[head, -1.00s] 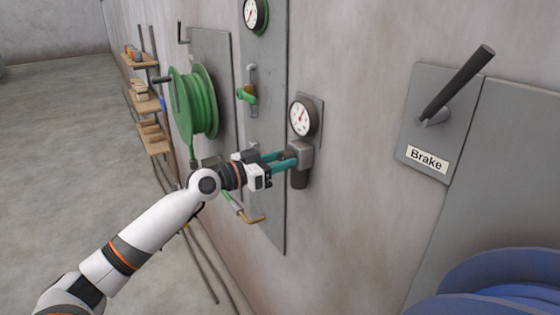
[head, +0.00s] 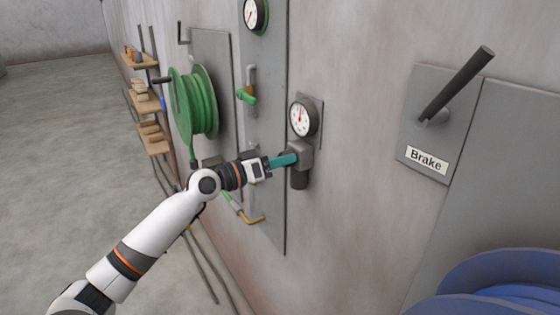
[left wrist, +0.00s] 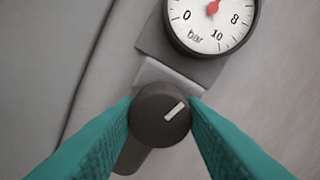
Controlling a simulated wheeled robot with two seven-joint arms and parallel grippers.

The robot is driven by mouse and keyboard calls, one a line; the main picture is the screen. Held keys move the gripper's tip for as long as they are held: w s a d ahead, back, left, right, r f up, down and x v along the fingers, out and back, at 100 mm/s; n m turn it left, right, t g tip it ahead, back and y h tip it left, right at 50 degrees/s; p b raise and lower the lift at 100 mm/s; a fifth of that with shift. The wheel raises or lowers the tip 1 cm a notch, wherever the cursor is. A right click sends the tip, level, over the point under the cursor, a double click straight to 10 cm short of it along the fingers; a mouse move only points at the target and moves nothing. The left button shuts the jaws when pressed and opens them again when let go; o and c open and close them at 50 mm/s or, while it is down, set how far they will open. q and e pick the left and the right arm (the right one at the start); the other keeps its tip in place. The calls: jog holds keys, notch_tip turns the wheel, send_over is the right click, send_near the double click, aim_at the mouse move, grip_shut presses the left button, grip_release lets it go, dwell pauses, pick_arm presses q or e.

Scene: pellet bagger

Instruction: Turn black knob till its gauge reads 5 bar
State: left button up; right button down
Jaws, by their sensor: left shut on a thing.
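The black knob (left wrist: 152,122) shows in the left wrist view, round, with a white mark pointing to the upper right. My left gripper (head: 294,159) is shut on it, with a teal finger against each side. In the head view the fingers hide most of the knob in front of the grey regulator block (head: 304,153). The knob's gauge (head: 302,118) sits just above the block, white-faced with a dark rim. My right gripper is not in view.
A second gauge (head: 254,13) and a green-handled valve (head: 247,96) are on the grey panel (head: 271,65) to the left. A green hose reel (head: 195,103) is beyond. A brake lever (head: 458,84) stands out at the right. A blue drum (head: 510,275) fills the lower right.

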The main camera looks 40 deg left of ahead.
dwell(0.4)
pick_arm(q)
jog(key=o, duration=1)
jog(key=b+v, duration=0.6)
jog(key=v, duration=0.6)
